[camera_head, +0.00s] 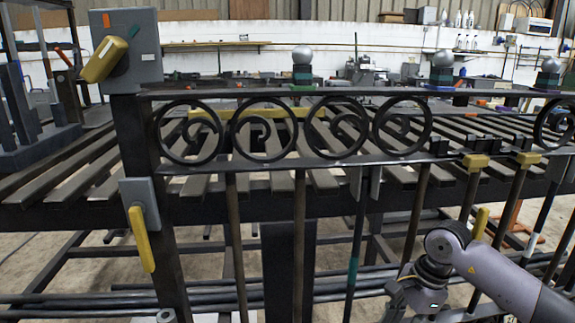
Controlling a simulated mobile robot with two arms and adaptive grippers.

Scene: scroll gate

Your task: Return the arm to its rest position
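My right arm comes in from the lower right, in front of the gate. Its grey links bend at a rounded joint and run down to the bottom edge. No gripper fingers can be made out there. My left gripper is not in view. The dark metal scroll gate (300,160) spans the view, with a row of scroll rings and vertical bars below. Several bars carry yellow collars (476,161) at the right. The left post has a grey box with a yellow lever (101,61) on top and a second yellow handle (142,238) lower down.
A slatted dark bench (70,166) stands right behind the gate. Long pipes (90,300) lie low behind the bars. Silver ball-topped posts (302,56) stand at the back. A small grey piece at the bottom left is cut off and unclear.

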